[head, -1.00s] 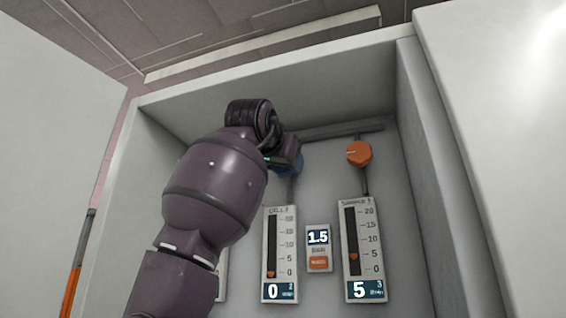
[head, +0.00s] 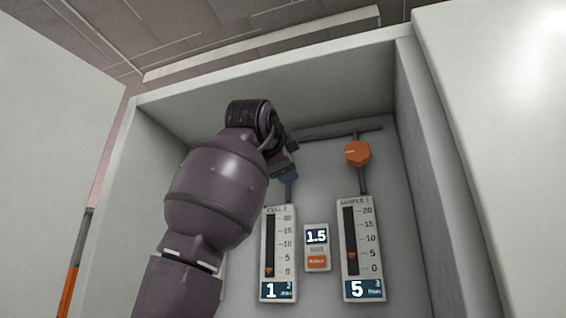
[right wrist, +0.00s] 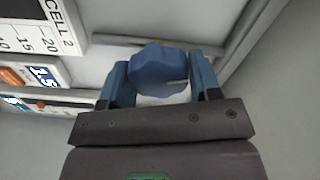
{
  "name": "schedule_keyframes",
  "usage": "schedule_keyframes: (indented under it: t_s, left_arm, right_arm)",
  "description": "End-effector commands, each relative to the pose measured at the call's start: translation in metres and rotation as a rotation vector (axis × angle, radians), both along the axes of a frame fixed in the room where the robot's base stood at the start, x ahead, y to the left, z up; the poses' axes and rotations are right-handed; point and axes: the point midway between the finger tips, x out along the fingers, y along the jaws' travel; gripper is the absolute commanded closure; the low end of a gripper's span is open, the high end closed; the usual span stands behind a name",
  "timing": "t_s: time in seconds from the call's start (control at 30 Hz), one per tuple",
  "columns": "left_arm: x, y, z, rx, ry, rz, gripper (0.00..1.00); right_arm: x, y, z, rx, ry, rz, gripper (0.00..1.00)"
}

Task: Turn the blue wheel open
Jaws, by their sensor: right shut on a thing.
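The blue wheel (right wrist: 158,62) sits between the two blue fingers of my right gripper (right wrist: 160,80) in the right wrist view. The fingers are shut on its sides. My left gripper is not in view.
An orange wheel (head: 358,152) is to the right, above the SAMPLE 3 gauge (head: 378,240), which reads 5. A small panel (head: 317,238) showing 1.5 is between the gauges. The cabinet's right side wall (head: 420,150) and ceiling (head: 300,85) enclose the space.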

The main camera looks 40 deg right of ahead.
Motion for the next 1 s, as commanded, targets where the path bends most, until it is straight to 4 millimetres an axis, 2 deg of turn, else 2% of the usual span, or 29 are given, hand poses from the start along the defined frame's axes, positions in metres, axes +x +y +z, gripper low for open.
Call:
schedule_keyframes:
  t_s: [1.0]
  left_arm:
    - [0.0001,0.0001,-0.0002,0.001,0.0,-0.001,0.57]
  right_arm:
    - [0.0007,0.0003,-0.0054,0.445,-0.855,-0.001,0.67]
